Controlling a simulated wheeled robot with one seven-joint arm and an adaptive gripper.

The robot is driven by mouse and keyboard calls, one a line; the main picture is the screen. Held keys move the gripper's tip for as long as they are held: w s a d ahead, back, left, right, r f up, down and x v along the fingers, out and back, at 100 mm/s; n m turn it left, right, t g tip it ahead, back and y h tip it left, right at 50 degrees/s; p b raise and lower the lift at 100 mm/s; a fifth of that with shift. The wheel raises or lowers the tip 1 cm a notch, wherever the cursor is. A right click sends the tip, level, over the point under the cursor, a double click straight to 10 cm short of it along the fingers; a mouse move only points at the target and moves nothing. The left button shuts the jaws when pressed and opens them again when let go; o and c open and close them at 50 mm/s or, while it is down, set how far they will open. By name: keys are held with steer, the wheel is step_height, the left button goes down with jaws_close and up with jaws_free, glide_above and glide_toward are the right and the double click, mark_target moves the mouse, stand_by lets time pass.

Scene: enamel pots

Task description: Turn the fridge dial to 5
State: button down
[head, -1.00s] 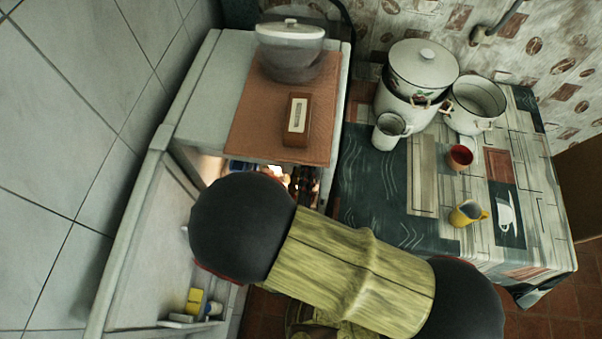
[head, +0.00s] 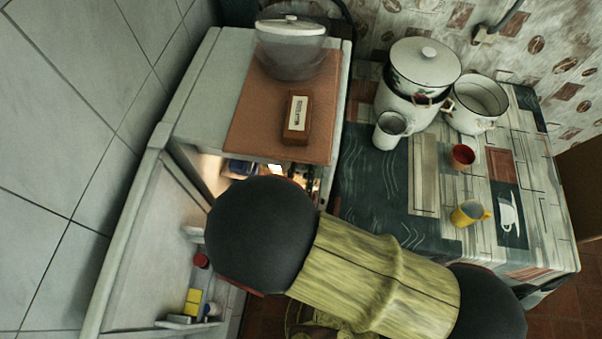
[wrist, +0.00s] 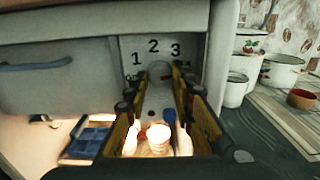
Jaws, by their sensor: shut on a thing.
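The fridge (head: 190,105) stands at the left in the head view, with its door (head: 135,235) open. In the wrist view, the round, pale dial (wrist: 160,70) sits on a white panel with the figures 1, 2 and 3 above it. My gripper (wrist: 156,82) is shut on the dial, one finger at each side. I cannot tell which figure the dial points to. In the head view my arm hides the gripper and dial.
The lit fridge inside holds a blue container (wrist: 88,140) and pale round things (wrist: 158,137). A brown box (head: 297,117) and a clear lidded pot (head: 290,50) stand on the fridge top. The table at right carries white pots (head: 425,65) and mugs (head: 470,213).

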steer(key=m+b, duration=0.4)
steer(key=m, duration=0.4)
steer(key=shift+m, duration=0.4)
stand_by(0.4)
steer(key=c, duration=1.6)
jaws_free()
steer(key=shift+o, duration=0.5)
